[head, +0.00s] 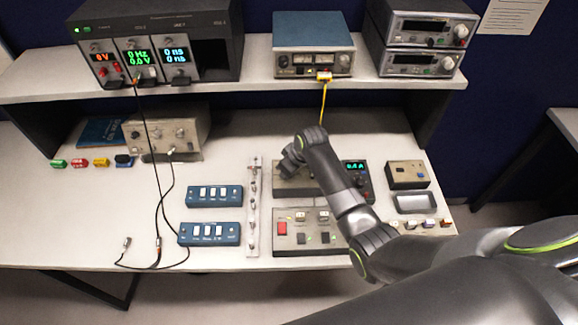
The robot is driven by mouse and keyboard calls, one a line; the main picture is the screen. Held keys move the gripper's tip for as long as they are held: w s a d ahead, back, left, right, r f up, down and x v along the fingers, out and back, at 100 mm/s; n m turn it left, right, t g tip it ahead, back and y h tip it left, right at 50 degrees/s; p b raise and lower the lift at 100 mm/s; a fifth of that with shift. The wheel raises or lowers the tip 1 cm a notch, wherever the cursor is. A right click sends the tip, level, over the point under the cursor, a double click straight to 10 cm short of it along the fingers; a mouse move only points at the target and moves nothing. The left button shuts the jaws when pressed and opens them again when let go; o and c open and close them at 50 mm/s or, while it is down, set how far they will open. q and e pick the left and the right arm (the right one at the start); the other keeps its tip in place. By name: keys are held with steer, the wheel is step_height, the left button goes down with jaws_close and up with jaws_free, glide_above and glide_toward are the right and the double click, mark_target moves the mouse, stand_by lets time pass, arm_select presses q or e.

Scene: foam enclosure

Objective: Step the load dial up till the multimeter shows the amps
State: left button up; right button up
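A grey bench unit (283,185) stands in the middle of the bench, with a dark part on its right bearing a small lit display (355,167). The display shows a cyan reading that seems to end in A; its digits are too small to read surely. My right arm crosses over this unit from the right. My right gripper (291,164) points down at the unit's left part, and its fingertips are hard to make out. I cannot see a dial under it; the arm hides much of the unit's face. My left gripper is not in view.
A switch panel (283,245) with a red button lies in front of the unit. Two blue boxes (213,196) lie to the left. A yellow cable (323,103) hangs from a meter (315,62) on the shelf (270,93). Black leads hang at left.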

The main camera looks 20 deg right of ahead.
stand_by(0.3)
steer(key=o, duration=1)
steer(key=b+v, duration=0.2)
steer(key=v, duration=1.5)
steer(key=shift+r+b, duration=0.2)
steer(key=shift+b, duration=0.2)
